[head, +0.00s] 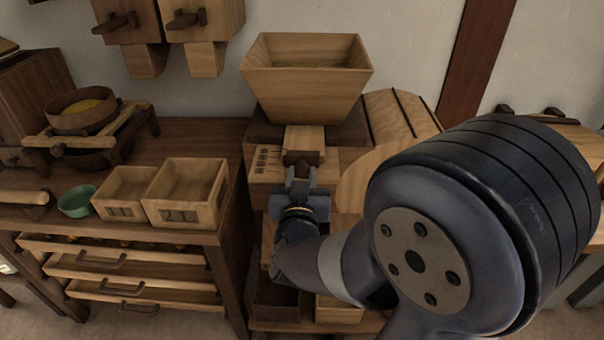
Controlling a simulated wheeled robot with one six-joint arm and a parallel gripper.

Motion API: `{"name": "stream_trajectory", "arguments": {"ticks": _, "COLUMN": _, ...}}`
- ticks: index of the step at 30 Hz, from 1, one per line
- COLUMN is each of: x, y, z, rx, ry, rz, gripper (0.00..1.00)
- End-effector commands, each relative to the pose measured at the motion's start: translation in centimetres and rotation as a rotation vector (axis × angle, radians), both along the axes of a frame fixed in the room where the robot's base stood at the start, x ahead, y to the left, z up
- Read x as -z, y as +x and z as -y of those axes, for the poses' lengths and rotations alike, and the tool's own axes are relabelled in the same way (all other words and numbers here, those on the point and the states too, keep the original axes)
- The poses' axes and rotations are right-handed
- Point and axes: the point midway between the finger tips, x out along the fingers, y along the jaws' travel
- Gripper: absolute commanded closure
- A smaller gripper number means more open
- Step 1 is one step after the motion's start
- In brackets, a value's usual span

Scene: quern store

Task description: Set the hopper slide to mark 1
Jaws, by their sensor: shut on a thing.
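The wooden hopper (306,82) stands on a dark block at the back of the mill. Below it, the pale hopper slide (304,138) sticks out toward me, with a dark knob at its front end. Dark marks (268,158) are on the wooden face left of the slide; their numbers are too small to read. My gripper (302,172) is shut on the slide's knob, which its fingers partly hide. I cannot tell which mark the slide stands at.
Two wooden boxes (188,194) and a green bowl (77,201) stand on the bench at left. A sieve with yellow contents (82,110) rests on a frame behind them. The mill's round wooden casing (392,125) is right of the slide. Bins (275,297) sit below.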

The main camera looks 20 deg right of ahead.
Motion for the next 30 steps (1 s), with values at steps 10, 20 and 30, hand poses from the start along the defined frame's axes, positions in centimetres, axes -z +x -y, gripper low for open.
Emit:
{"name": "stream_trajectory", "arguments": {"ticks": 10, "x": 0.0, "y": -0.3, "z": -0.1, "rx": -0.001, "ry": -0.001, "rz": 0.001, "gripper": 0.66}}
{"name": "stream_trajectory", "arguments": {"ticks": 20, "x": 0.0, "y": -0.3, "z": -0.1, "rx": -0.001, "ry": -0.001, "rz": 0.0, "gripper": 0.49}}
{"name": "stream_trajectory", "arguments": {"ticks": 30, "x": -0.1, "y": -2.1, "z": -0.8, "rx": -0.004, "ry": 0.0, "rz": 0.0, "gripper": 0.49}}
